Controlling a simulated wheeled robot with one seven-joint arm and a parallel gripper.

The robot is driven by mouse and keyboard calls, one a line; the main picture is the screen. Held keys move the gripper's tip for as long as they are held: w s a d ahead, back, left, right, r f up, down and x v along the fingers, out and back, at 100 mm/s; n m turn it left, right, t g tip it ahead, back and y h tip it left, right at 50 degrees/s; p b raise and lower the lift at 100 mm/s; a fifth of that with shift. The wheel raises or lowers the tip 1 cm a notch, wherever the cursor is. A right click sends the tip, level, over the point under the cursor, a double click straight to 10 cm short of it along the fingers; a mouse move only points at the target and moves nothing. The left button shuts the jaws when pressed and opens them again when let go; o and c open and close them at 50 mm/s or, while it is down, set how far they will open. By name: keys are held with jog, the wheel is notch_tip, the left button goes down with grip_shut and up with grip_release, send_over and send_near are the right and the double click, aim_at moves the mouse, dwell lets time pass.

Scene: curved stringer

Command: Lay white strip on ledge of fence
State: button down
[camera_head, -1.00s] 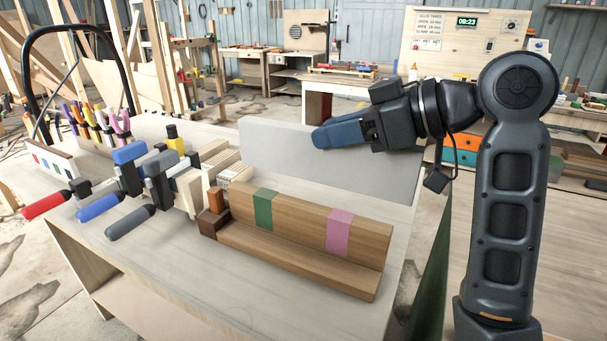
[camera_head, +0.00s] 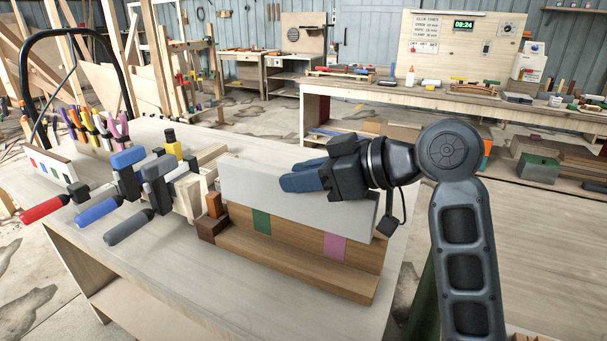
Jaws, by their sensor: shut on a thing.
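The white strip (camera_head: 270,192) is a long, pale flat board held on edge, its face toward the camera. My gripper (camera_head: 305,178) comes from the right, its blue fingers shut on the strip's upper edge right of the middle. The wooden fence (camera_head: 300,240) has an upright back with a green band and a pink band, and a low ledge (camera_head: 290,262) along its front. The strip covers the upper part of the fence's back and hangs above the ledge, which is bare. Whether the strip touches the back cannot be told.
Clamps with red, blue and grey handles (camera_head: 128,227) lie to the left. The bench top (camera_head: 190,290) is clear in front of the fence.

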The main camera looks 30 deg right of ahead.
jog(key=shift+f, duration=0.4)
jog(key=shift+f+b, duration=0.2)
jog(key=shift+b, duration=0.1)
jog(key=c, duration=0.8)
grip_release()
jog(key=shift+r, duration=0.2)
jog(key=v, duration=1.2)
jog(key=shift+r, duration=0.45)
